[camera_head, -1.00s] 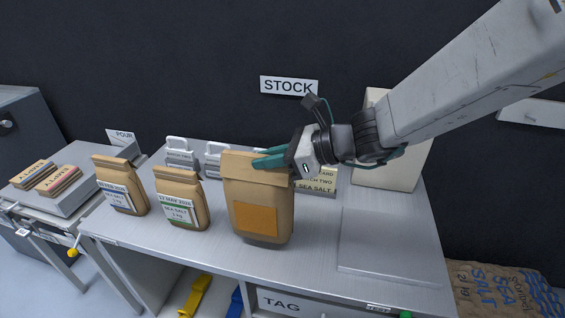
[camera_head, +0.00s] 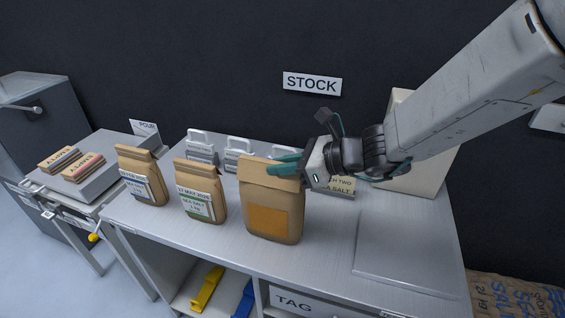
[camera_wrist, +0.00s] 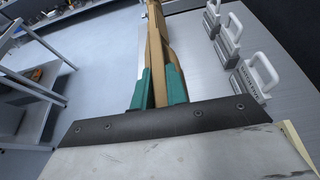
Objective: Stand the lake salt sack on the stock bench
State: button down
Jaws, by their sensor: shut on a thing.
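A brown paper sack (camera_head: 273,190) with a plain orange label stands upright at the middle of the stock bench (camera_head: 330,282). No words are readable on its label, so I cannot confirm that it is lake salt. Its base looks on or very close to the bench top. My gripper (camera_head: 285,165), with teal fingers, is shut on the sack's folded top from the right. In the wrist view, brown paper (camera_wrist: 155,45) shows between and beyond the two fingers (camera_wrist: 158,85).
Two smaller sea salt sacks, one blue-labelled (camera_head: 142,177) and one green-labelled (camera_head: 201,192), stand to the left. Several grey weights with white handles (camera_head: 201,146) line the back. A flat grey plate (camera_head: 405,250) lies on the right, with a cream box (camera_head: 420,180) behind.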

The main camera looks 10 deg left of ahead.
jog(key=c, duration=1.8)
grip_release()
jog(key=shift+f, duration=0.1)
jog(key=o, duration=0.4)
jog(key=shift+d+r, duration=0.1)
jog(key=shift+r, duration=0.1)
jog(key=v, duration=1.1)
jog(key=shift+d+r, duration=0.2)
jog(key=shift+d, duration=0.15)
jog(key=shift+s, duration=0.15)
